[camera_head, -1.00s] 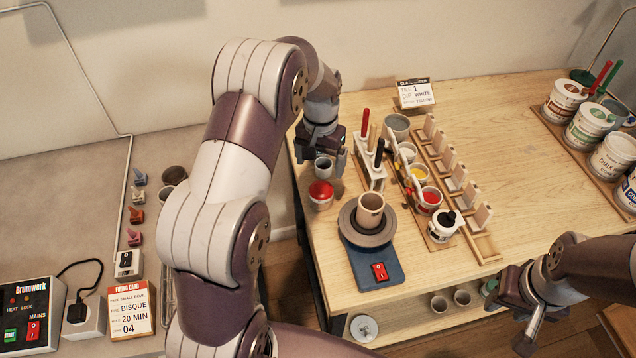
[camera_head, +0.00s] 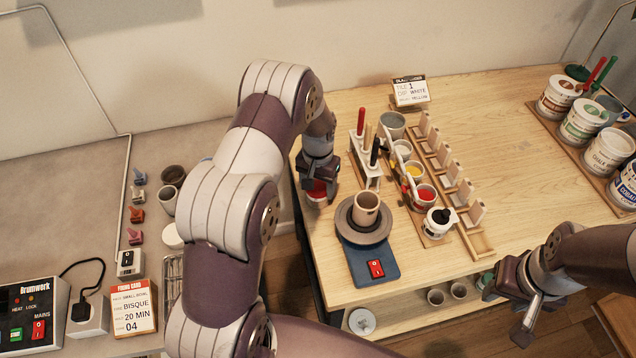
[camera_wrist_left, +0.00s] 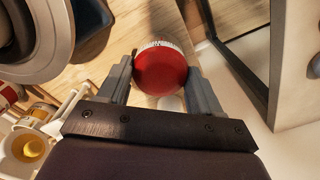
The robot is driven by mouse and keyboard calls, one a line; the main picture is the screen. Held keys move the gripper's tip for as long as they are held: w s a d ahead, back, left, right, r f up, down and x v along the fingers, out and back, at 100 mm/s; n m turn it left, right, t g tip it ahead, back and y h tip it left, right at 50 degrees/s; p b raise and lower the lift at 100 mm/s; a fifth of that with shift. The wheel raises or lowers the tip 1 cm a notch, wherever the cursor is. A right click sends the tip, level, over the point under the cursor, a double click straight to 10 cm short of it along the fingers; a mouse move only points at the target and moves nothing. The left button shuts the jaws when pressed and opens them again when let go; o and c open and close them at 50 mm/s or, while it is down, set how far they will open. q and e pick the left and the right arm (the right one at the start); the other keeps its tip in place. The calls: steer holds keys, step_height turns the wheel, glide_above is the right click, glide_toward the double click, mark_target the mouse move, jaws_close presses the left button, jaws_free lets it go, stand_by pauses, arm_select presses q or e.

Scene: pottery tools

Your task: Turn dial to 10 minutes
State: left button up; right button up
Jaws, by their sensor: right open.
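A round red dial-like top (camera_head: 316,194) with a white ridged edge stands at the left edge of the wooden table, partly hidden by my left gripper (camera_head: 322,180). In the left wrist view the red top (camera_wrist_left: 160,72) lies between the two spread fingers. A narrow gap seems to show on each side; contact cannot be made out. No minute marks can be read on it. My right gripper (camera_head: 520,300) is open and empty at the lower right, past the table's front edge.
A pottery wheel (camera_head: 375,264) with a beige cup (camera_head: 366,208) stands close to the left gripper. Behind it are a tool rack (camera_head: 371,181) and glaze cups (camera_head: 425,195). A firing card (camera_head: 132,308) and a control box (camera_head: 30,310) sit on the left bench.

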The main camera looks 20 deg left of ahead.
mark_target(318, 186)
arm_select(q)
steer(key=shift+m, duration=0.3)
stand_by(0.9)
steer(key=o, duration=1.1)
steer(key=shift+r+b, duration=1.6)
steer(key=shift+r, duration=4.8)
